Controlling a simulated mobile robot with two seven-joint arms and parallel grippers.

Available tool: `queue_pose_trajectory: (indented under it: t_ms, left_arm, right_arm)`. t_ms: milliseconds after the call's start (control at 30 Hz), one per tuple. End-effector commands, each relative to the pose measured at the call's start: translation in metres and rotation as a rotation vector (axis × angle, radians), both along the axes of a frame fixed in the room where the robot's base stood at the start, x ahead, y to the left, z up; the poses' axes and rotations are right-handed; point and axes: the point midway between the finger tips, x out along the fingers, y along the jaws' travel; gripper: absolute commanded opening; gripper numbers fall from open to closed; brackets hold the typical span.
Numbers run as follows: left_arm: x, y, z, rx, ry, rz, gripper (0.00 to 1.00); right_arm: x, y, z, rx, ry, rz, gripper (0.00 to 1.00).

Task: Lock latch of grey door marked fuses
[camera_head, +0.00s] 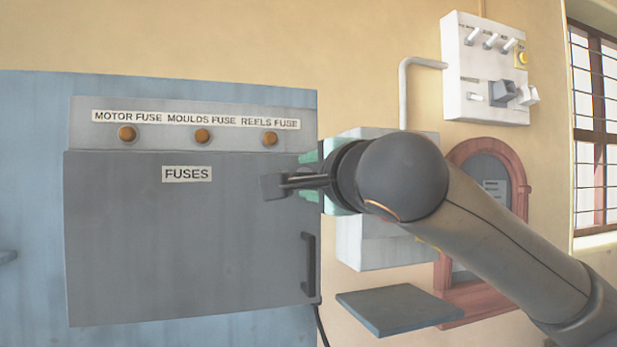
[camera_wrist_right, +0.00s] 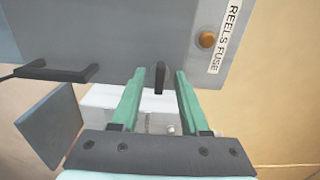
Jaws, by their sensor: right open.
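The grey door marked FUSES (camera_head: 180,250) is flush with its cabinet front in the head view and looks shut. A dark latch (camera_head: 272,187) sits near its upper right edge. In the wrist view the latch (camera_wrist_right: 160,76) is a short dark bar between the green fingertips. My right gripper (camera_head: 312,175) reaches in from the right at the door's edge. Its fingers (camera_wrist_right: 158,78) are open on either side of the latch, with gaps visible. Part of the latch is hard to separate from the dark gripper parts in the head view. My left gripper is out of view.
A black door handle (camera_head: 309,268) stands out below the latch. Above the door is a panel with orange knobs (camera_head: 202,136). Right of the cabinet are a pale box (camera_head: 375,245), a blue-grey flap (camera_head: 395,310) and a white switch box (camera_head: 480,75) higher up.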

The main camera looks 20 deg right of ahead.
Motion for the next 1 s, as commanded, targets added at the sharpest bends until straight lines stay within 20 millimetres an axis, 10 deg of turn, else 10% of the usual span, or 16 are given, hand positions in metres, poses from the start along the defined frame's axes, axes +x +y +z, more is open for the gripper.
queue_pose_trajectory:
  t_ms: [500, 1000]
  left_arm:
    - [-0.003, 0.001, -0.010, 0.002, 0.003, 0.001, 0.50]
    - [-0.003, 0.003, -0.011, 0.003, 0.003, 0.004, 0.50]
  right_arm:
    - [-0.101, -0.003, 0.000, -0.002, -0.004, 0.002, 0.45]
    - [-0.118, -0.004, 0.000, 0.000, -0.001, 0.000, 0.45]
